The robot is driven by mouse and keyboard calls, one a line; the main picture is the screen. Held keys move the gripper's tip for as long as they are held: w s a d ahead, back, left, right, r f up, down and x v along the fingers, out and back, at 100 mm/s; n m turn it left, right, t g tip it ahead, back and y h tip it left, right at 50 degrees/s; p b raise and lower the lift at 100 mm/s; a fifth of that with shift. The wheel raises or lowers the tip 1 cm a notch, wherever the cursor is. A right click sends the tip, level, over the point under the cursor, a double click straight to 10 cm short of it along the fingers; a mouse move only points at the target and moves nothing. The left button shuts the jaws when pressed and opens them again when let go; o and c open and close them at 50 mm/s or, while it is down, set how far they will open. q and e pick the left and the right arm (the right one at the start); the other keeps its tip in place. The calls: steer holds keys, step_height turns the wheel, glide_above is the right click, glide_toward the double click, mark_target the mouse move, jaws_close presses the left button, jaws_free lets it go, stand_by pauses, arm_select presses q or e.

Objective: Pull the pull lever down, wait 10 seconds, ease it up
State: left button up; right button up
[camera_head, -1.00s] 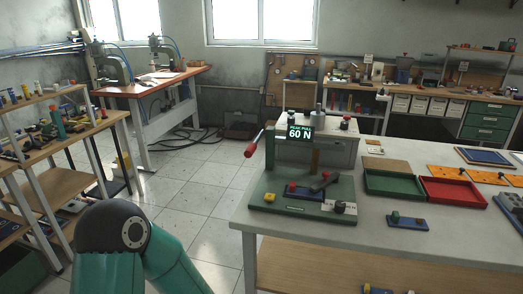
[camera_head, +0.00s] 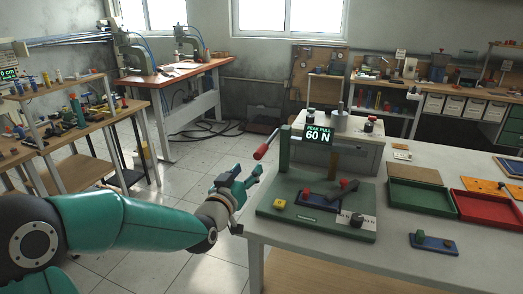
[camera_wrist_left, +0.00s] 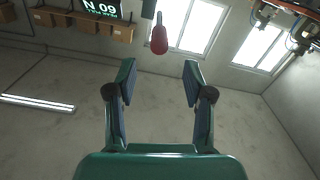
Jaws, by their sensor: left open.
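The pull lever has a red grip (camera_head: 261,152) at the end of a grey rod on the left side of a green test stand (camera_head: 285,150). The rod slants up to the right toward the stand. A display (camera_head: 318,135) on the stand reads "PEAK PULL 60 N". My left gripper (camera_head: 254,172) is open and empty, a little below and left of the red grip, apart from it. In the left wrist view the red grip (camera_wrist_left: 159,40) hangs beyond the two open fingers (camera_wrist_left: 155,82), roughly between them. My right gripper is in neither view.
Green (camera_head: 420,209) and red (camera_head: 490,216) trays lie to the right. Open floor lies left of the table.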

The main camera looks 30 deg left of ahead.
mark_target(260, 151)
arm_select(q)
steer(key=p+x, duration=0.2)
steer(key=x, duration=0.8)
steer(key=shift+w+p, duration=0.2)
steer(key=shift+p, duration=0.15)
jaws_close()
